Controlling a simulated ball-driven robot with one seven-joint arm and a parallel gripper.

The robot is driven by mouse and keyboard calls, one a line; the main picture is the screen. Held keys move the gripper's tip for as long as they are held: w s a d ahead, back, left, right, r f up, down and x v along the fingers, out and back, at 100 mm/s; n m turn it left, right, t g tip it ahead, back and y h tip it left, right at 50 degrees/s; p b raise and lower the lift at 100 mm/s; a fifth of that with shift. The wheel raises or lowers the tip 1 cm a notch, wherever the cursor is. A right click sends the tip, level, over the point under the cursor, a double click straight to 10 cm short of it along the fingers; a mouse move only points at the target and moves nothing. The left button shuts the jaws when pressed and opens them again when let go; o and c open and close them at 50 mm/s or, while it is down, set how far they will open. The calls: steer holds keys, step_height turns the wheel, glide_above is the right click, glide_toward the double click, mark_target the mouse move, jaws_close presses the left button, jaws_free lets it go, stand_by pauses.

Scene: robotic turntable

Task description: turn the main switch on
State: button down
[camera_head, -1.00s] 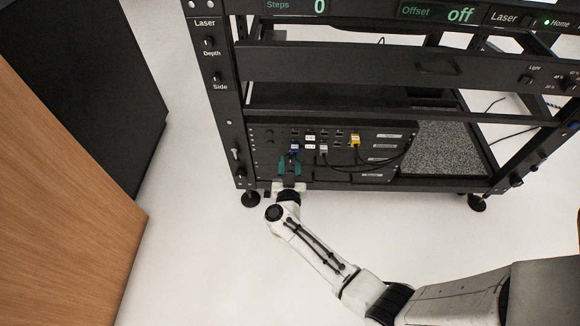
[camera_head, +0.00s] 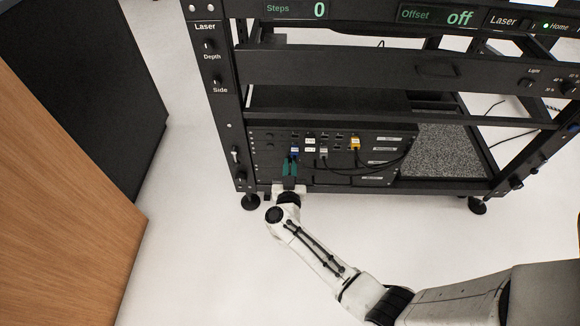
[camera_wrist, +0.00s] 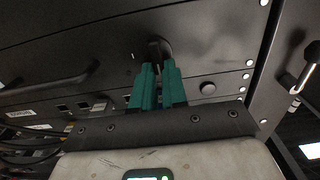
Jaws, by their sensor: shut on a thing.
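The main switch appears as a dark upright knob (camera_wrist: 158,48) on a round base on the black panel in the wrist view. My gripper (camera_wrist: 158,68) has its teal fingers drawn together on the knob, with the tips covering its near part. In the head view my gripper (camera_head: 290,161) is at the lower left of the rack's control panel (camera_head: 340,170), and the knob cannot be made out there. I cannot tell which position the switch is in.
Blue, white and yellow plugs with dark cables (camera_head: 355,143) are right of my gripper. The wrist view shows a round button (camera_wrist: 208,88) and a black handle (camera_wrist: 50,88) nearby. A rack post (camera_head: 228,110) stands at left; a wooden cabinet (camera_head: 65,200) is farther left.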

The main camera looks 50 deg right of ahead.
steer(key=shift+s+d+f+m, duration=0.15)
steer(key=shift+s+f+m, duration=0.15)
steer(key=shift+m, duration=2.7)
steer(key=shift+s+d+f+m, duration=0.2)
steer(key=shift+f+m, duration=0.1)
steer(key=shift+m, duration=2.7)
steer(key=shift+s+d+f+m, duration=0.2)
steer(key=shift+f+m, duration=0.1)
steer(key=shift+m, duration=2.7)
steer(key=c, duration=1.2)
jaws_free()
steer(key=shift+o, duration=0.2)
steer(key=shift+a, duration=0.1)
steer(key=p+v, duration=0.3)
steer(key=v, duration=0.7)
steer(key=shift+s+a, duration=0.25)
